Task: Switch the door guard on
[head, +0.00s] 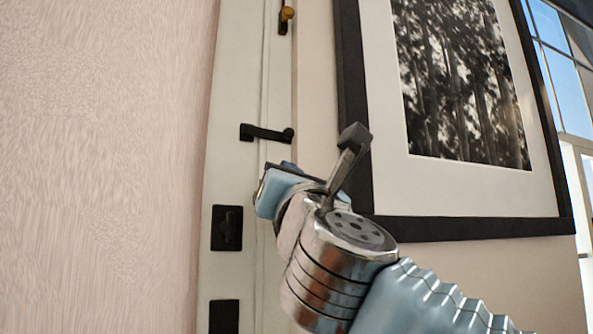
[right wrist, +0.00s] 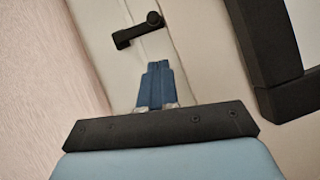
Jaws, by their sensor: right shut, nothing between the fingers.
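A black bar fitting (head: 265,133) lies nearly level across the pale door edge and frame in the head view, with a squarish left end and a round right end. It looks like the door guard, though a smaller black fitting with a brass knob (head: 286,14) sits higher up. The bar also shows in the right wrist view (right wrist: 137,30), slanted, beyond my fingertips. My right gripper (head: 288,166) is just below the bar; its blue fingers (right wrist: 157,72) are together and empty, apparently apart from the bar. My left gripper is not in view.
Two black plates, one with a turn piece (head: 228,229) and one lower (head: 224,316), are on the pale strip below the bar. A black-framed picture (head: 355,100) hangs close on the right. The pinkish wall (head: 100,160) on the left is bare.

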